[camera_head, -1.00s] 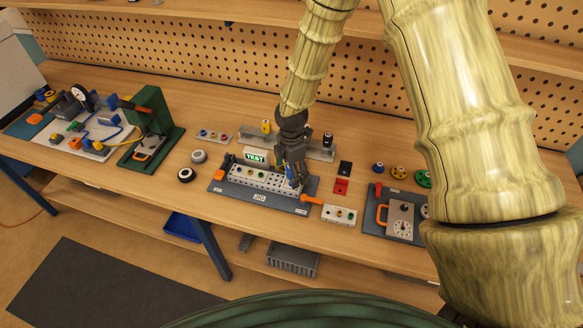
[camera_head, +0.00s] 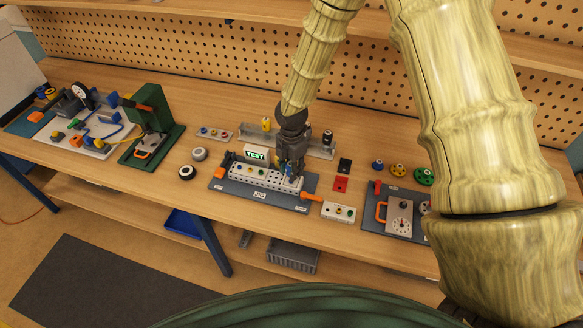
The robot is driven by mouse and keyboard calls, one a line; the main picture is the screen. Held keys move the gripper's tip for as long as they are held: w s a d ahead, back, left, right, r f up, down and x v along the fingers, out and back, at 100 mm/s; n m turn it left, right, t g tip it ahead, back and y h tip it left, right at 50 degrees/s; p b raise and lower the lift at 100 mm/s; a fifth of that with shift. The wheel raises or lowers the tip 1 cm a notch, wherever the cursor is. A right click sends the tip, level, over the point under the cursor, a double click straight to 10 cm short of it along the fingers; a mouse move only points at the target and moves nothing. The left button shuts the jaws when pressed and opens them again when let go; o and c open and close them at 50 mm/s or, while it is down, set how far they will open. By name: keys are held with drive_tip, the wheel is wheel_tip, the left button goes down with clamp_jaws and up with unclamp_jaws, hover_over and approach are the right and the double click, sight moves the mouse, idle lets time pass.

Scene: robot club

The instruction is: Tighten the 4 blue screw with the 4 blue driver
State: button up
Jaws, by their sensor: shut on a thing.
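My gripper (camera_head: 291,167) points down over the right end of the white perforated bar on the dark board (camera_head: 228,184). It is shut on the blue driver (camera_head: 288,170), of which only a small blue part shows between the fingers. The driver's tip and the blue screw beneath it are hidden by the fingers or too small to make out. I cannot tell whether the tip touches the screw.
A lit "TEST" sign (camera_head: 255,154) stands behind the bar. A grey rack (camera_head: 318,149) with a yellow and a black handle is behind my gripper. An orange lever (camera_head: 311,197) and a white block (camera_head: 338,212) lie right.

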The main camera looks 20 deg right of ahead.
drive_tip(key=m, duration=0.6)
drive_tip(key=shift+m, duration=0.3)
drive_tip(key=m, duration=0.6)
drive_tip(key=shift+b, duration=0.35)
drive_tip(key=o, duration=1.8)
drive_tip(key=n, duration=0.3)
drive_tip(key=shift+p, duration=0.35)
drive_tip(key=n, duration=0.9)
drive_tip(key=shift+n, duration=0.3)
